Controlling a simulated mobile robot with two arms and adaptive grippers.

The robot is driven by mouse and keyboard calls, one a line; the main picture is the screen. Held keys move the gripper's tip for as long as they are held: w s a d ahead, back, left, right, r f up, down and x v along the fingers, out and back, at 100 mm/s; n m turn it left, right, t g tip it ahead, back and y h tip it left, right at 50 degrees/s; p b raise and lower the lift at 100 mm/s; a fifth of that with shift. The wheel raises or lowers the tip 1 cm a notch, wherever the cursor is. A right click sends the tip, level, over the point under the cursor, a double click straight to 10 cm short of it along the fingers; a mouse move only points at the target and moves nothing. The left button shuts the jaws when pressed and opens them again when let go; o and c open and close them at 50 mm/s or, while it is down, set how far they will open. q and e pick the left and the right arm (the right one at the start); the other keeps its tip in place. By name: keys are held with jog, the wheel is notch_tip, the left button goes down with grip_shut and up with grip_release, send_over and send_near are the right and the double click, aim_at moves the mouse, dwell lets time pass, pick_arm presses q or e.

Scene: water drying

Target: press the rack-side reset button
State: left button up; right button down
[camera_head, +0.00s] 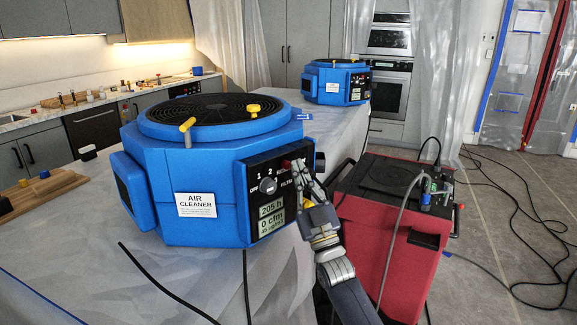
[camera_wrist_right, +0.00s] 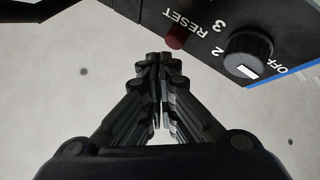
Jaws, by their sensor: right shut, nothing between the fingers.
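The near blue air cleaner (camera_head: 215,200) stands on the covered table with its black control panel (camera_head: 252,172) facing right. The panel carries a dial (camera_head: 268,186), a display (camera_head: 271,211) and a red RESET button (camera_head: 286,164). In the right wrist view the red button (camera_wrist_right: 176,37) sits beside the RESET lettering and the dial (camera_wrist_right: 248,52). My right gripper (camera_head: 300,168) is shut and empty, its tips close to the button. In the wrist view the fingertips (camera_wrist_right: 164,60) appear just below the button; I cannot tell whether they touch it. My left gripper is out of view.
A second blue air cleaner (camera_head: 322,83) stands farther back on the table. A red machine (camera_head: 387,245) with hoses is right of my arm. Black cables lie on the table and the floor. A wooden board (camera_head: 35,190) is at the left.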

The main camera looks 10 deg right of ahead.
jog(key=s+d, duration=0.1)
jog(key=s+p, duration=0.1)
jog(key=s, duration=0.1)
jog(key=s+d+p, duration=0.1)
jog(key=shift+s+d, duration=0.15)
jog(key=shift+d, duration=0.15)
dwell(0.5)
